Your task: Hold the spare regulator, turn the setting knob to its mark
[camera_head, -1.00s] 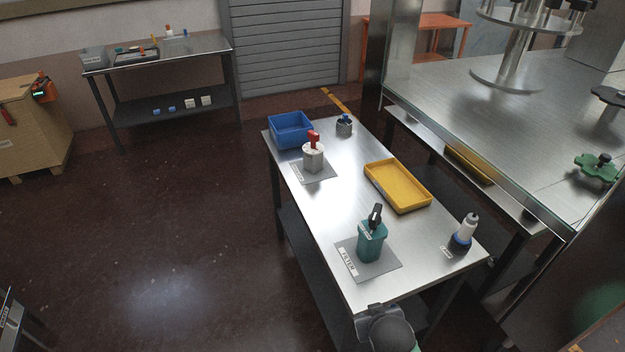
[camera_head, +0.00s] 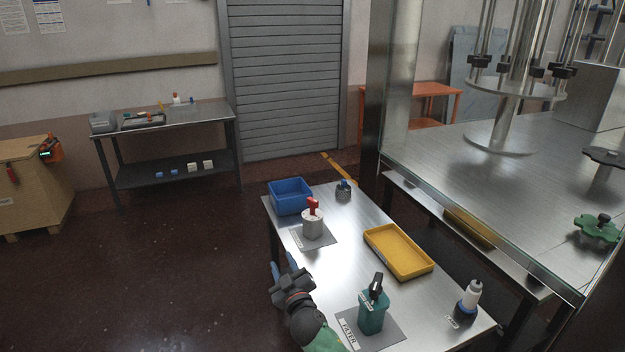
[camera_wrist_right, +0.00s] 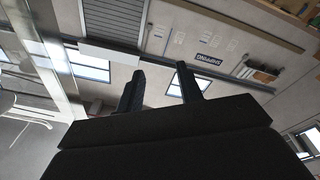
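A pale grey unit with a red knob (camera_head: 312,222) stands upright on a grey mat at the far left of the steel table. A teal unit with a black knob (camera_head: 373,308) stands on a second mat labelled FILTER at the near end. Which one is the spare regulator I cannot tell; the far mat's label is too small to read.
A blue bin (camera_head: 290,197) and a small grey-blue item (camera_head: 343,190) sit at the table's far end. A glass-sided machine (camera_head: 480,215) borders the right.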

